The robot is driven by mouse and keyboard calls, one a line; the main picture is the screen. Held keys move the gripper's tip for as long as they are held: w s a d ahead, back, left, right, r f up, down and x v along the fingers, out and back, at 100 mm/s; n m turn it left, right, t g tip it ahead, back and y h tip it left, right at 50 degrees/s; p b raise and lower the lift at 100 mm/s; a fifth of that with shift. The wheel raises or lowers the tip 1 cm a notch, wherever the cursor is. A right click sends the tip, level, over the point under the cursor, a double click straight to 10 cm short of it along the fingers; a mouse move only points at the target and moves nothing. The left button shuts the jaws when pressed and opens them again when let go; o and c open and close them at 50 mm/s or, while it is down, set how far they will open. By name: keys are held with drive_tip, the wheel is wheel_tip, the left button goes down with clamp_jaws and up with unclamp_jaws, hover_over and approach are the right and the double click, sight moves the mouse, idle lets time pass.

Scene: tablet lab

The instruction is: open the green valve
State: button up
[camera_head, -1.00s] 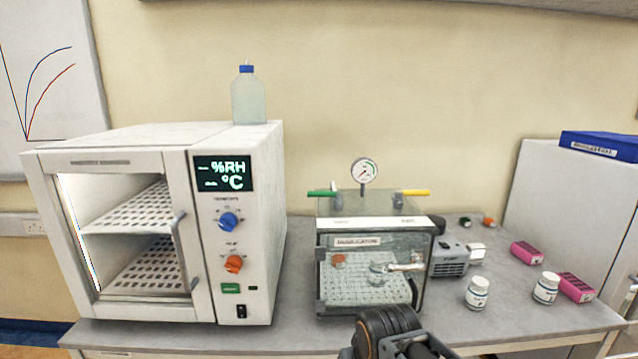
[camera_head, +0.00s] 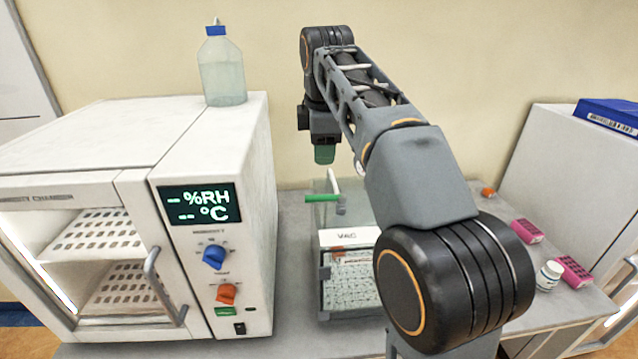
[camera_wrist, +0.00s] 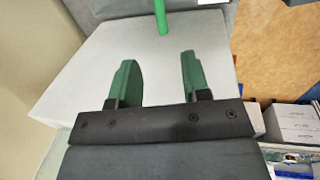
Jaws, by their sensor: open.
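The green valve handle (camera_head: 322,197) lies sideways on top of the clear vacuum chamber (camera_head: 348,238), pointing left from its grey fitting. In the wrist view the green handle (camera_wrist: 160,14) shows at the top edge, beyond the fingertips and roughly in line with the gap between them. My gripper (camera_head: 325,155) hangs above the handle in the head view, apart from it. Its green fingers in the wrist view (camera_wrist: 157,58) stand wide apart with nothing between them. My arm hides the gauge, the yellow handle and the right part of the chamber.
The white humidity chamber (camera_head: 130,150) stands close on the left with a bottle (camera_head: 222,68) on top. A white cabinet (camera_head: 560,170) stands at the right.

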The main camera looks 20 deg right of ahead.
sight(322, 196)
drive_tip(key=f, duration=0.4)
drive_tip(key=w+f, duration=0.1)
drive_tip(key=f, duration=0.3)
drive_tip(key=w+f, duration=0.1)
drive_tip(key=f, duration=0.3)
drive_tip(key=shift+w+d+f+b, duration=0.2)
drive_tip(key=shift+d+f+b, duration=0.1)
drive_tip(key=shift+f, duration=0.1)
clamp_jaws()
